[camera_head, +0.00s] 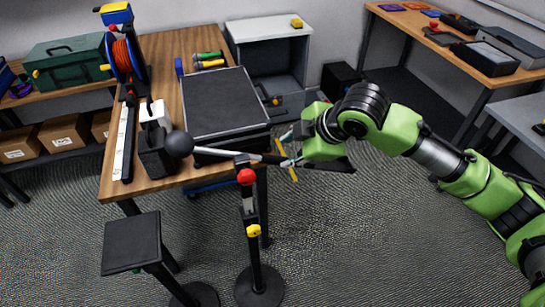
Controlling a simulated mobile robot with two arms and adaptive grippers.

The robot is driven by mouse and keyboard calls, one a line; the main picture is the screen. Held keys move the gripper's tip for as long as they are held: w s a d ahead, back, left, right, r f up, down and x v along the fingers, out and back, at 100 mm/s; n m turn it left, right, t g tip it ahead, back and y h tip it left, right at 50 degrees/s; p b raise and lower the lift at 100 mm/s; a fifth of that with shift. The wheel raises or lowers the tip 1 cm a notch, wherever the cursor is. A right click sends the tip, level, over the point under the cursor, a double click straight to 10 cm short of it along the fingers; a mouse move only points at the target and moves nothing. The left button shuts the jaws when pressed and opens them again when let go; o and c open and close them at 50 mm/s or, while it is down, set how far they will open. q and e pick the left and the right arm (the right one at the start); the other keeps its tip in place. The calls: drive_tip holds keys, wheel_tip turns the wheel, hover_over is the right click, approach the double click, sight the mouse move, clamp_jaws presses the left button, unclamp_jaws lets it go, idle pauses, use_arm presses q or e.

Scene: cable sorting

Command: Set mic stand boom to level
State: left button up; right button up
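The mic stand (250,205) stands upright on a round black base in front of the wooden table. It has a red knob at the top of its pole and a yellow knob lower down. Its boom (222,152) runs from a black ball-shaped end (179,144) at the left to the right, close to level in the picture and slightly lower at the right. My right gripper (289,154) is at the boom's right end, with finger parts around it. Whether the fingers are closed on it is unclear. My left gripper is out of view.
The wooden table (170,80) behind the boom holds a black-topped case (222,100), a cable reel (124,55) and a power strip (125,140). A black stool-like stand (132,242) is at the front left. The carpet (350,235) at the right is open.

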sight(273, 158)
drive_tip(key=p+x, duration=0.1)
drive_tip(key=x, duration=1)
drive_tip(key=shift+w+a+f+p, duration=0.1)
drive_tip(key=shift+p, duration=0.25)
clamp_jaws()
drive_tip(key=shift+w, duration=0.1)
